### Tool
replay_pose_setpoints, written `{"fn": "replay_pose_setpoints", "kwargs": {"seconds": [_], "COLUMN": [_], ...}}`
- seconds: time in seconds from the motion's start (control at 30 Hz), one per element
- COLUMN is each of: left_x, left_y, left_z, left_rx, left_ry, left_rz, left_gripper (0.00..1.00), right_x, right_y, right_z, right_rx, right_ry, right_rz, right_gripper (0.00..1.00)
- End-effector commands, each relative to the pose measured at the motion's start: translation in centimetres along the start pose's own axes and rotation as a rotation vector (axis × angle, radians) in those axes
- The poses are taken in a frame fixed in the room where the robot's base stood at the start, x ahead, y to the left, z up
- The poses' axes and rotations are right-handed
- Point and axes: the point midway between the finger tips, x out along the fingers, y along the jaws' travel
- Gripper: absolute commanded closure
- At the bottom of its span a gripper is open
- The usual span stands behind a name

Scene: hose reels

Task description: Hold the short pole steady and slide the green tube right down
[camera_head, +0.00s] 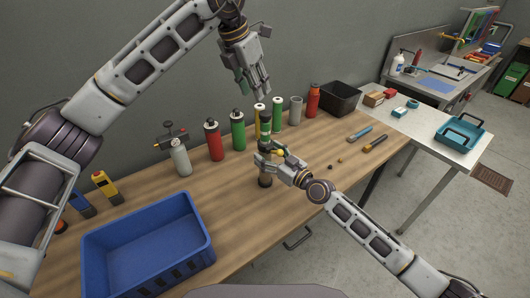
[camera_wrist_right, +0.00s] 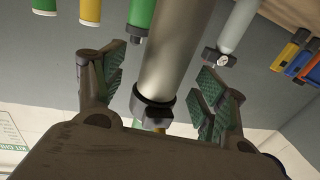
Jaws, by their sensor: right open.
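A dark green piece (camera_head: 265,131), seemingly the green tube, shows upright just above the right gripper. How far it sits over the pole is hidden. My left gripper (camera_head: 254,88) hangs above it, fingers parted and pointing down, apparently empty.
Behind stand a red bottle (camera_head: 213,140), green bottle (camera_head: 238,130), green-and-white tube (camera_head: 278,112), grey tube (camera_head: 295,110) and another red bottle (camera_head: 313,100). A blue crate (camera_head: 150,225) is at the front left. Small tools lie at right; bare wood separates crate and pole.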

Motion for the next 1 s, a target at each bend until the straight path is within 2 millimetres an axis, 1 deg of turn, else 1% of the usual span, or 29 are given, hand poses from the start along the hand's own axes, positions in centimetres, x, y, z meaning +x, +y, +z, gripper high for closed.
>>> {"fn": "replay_pose_setpoints", "kwargs": {"seconds": [0.1,0.3,0.67,0.77,1.0], "left_x": [0.0,0.0,0.0,0.0,0.0], "left_y": [0.0,0.0,0.0,0.0,0.0], "left_z": [0.0,0.0,0.0,0.0,0.0], "left_rx": [0.0,0.0,0.0,0.0,0.0], "left_ry": [0.0,0.0,0.0,0.0,0.0], "left_rz": [0.0,0.0,0.0,0.0,0.0], "left_gripper": [0.64,0.64,0.64,0.64,0.64], "right_x": [0.9,1.7,1.9,1.9,1.8], "right_y": [0.0,0.0,-0.1,-0.1,-0.1], "right_z": [0.0,0.0,0.0,0.0,0.0], "right_rx": [0.002,0.001,0.001,0.001,0.001], "right_ry": [0.001,-0.001,-0.001,-0.001,-0.001], "right_rz": [0.0,-0.001,-0.001,-0.001,-0.001], "right_gripper": [0.28,0.28,0.28,0.4,0.7]}}
